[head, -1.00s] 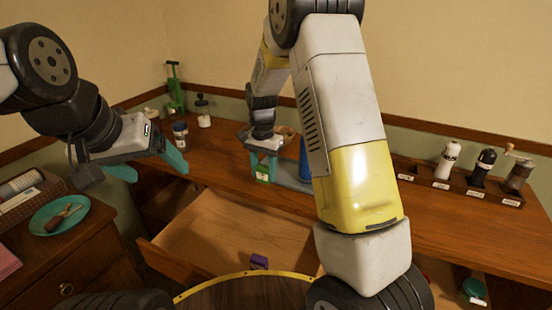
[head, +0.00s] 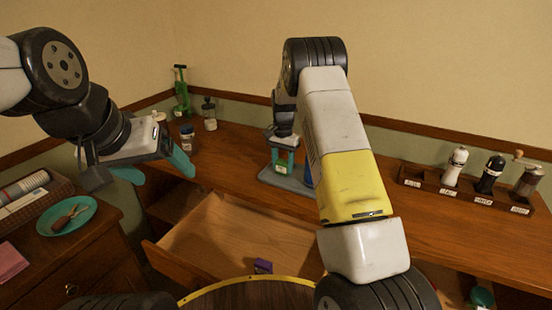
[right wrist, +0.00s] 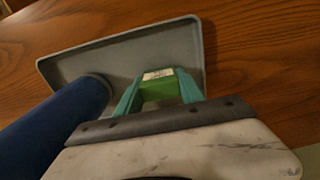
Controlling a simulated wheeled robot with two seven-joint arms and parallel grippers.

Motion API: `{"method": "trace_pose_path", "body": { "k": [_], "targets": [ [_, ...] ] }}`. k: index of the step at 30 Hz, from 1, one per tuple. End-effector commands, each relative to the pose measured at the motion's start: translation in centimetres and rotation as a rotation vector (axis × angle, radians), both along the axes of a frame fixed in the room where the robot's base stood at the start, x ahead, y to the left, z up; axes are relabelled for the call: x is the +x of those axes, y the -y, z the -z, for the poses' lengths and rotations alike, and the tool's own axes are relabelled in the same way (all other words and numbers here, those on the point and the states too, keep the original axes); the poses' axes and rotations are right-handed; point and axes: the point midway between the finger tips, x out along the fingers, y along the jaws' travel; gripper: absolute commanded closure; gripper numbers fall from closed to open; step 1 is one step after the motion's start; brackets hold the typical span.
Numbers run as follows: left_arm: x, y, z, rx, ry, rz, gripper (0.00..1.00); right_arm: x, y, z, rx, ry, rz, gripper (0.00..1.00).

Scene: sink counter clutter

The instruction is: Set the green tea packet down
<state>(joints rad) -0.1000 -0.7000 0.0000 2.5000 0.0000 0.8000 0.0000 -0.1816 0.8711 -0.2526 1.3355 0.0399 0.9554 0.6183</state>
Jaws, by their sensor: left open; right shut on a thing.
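The green tea packet (right wrist: 158,88) is a small green block with a pale label, seen between the teal fingers of my right gripper (right wrist: 160,86) in the right wrist view. In the head view the packet (head: 281,168) shows small between the fingers of my right gripper (head: 283,158), over the grey tray (head: 290,182). The tray also shows in the right wrist view (right wrist: 130,55). I cannot tell whether the packet touches the tray. My left gripper (head: 155,170) is open and empty, above the left side of the counter.
A blue cylinder (right wrist: 55,118) stands on the tray beside the packet. An open drawer (head: 215,235) holds a small purple box (head: 262,266). A rack with labelled grinders (head: 465,190) stands at the right. A teal plate (head: 67,216) is at the left.

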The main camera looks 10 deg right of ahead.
Motion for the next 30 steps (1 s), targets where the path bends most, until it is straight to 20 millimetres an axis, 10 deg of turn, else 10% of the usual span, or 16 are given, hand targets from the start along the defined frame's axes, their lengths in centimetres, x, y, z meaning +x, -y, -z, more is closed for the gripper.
{"method": "trace_pose_path", "body": {
  "k": [10, 11, 14, 30],
  "targets": [
    [0.0, 0.0, 0.0, 0.000, 0.000, 0.000, 0.19, 0.0, 0.0, 0.4, -0.001, 0.001, 0.000, 0.94],
    [0.0, 0.0, 0.0, 0.000, 0.000, 0.000, 0.19, 0.0, 0.0, 0.4, 0.000, 0.001, 0.000, 0.51],
    [0.0, 0.0, 0.0, 0.000, 0.000, 0.000, 0.19, 0.0, 0.0, 0.3, 0.000, 0.001, 0.000, 0.33],
    [0.0, 0.0, 0.0, 0.000, 0.000, 0.000, 0.19, 0.1, 0.0, -2.5, 0.000, 0.006, 0.000, 0.33]
  ]
}}
